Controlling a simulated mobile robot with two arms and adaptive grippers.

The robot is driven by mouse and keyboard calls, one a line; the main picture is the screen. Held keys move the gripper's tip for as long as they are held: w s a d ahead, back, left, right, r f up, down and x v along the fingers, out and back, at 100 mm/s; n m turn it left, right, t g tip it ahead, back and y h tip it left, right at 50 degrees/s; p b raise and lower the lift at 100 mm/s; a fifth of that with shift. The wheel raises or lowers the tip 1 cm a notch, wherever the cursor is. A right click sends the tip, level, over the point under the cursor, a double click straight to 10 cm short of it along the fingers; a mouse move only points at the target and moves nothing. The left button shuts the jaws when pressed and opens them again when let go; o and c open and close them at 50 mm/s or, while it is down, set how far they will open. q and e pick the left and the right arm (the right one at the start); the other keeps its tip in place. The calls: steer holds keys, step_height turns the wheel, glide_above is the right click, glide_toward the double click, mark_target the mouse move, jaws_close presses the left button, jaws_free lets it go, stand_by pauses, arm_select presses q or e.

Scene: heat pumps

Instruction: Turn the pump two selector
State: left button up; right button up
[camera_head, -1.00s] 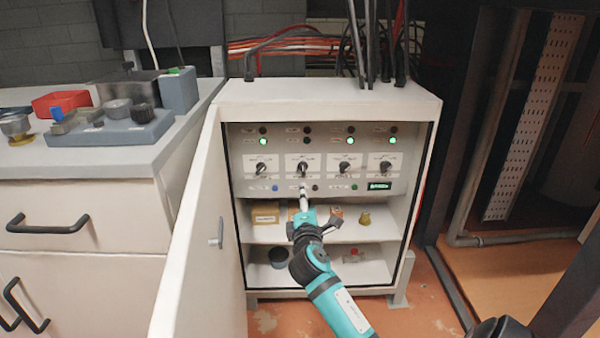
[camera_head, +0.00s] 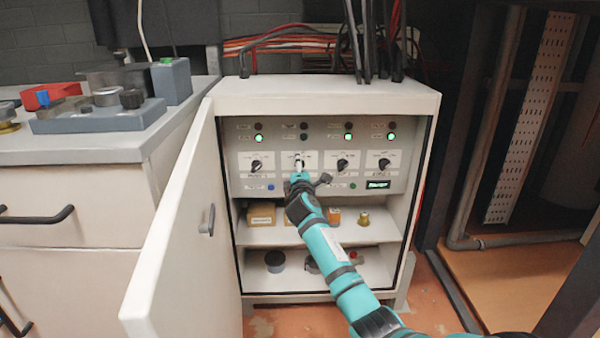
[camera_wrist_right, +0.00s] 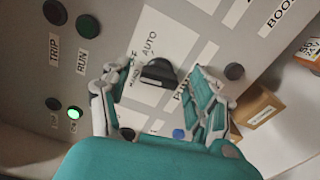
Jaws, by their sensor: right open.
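The pump two selector (camera_head: 299,163) is the second black knob from the left in the row on the cabinet's panel (camera_head: 230,185). It is partly hidden behind my right gripper (camera_head: 299,175) in the head view. In the right wrist view the black selector knob (camera_wrist_right: 158,73) sits on a white plate with HAND and AUTO lettering. The open fingers of my right gripper (camera_wrist_right: 160,82) stand on either side of it, with gaps visible. I cannot tell the knob's exact setting. My left gripper is not in view.
The cabinet door (camera_head: 180,235) stands open on the left. Other selectors (camera_head: 256,165) flank the pump two one. Above it, the RUN lamp (camera_wrist_right: 88,26) is dark. Small boxes (camera_head: 262,214) lie on the shelf below the panel. A counter (camera_head: 60,150) stands left.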

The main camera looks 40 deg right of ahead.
steer(key=c, duration=1.2)
steer(key=shift+o, duration=0.2)
steer(key=m, duration=1)
steer(key=shift+a, duration=0.1)
steer(key=shift+m, duration=0.5)
steer(key=o, duration=1.2)
steer(key=shift+c, duration=0.2)
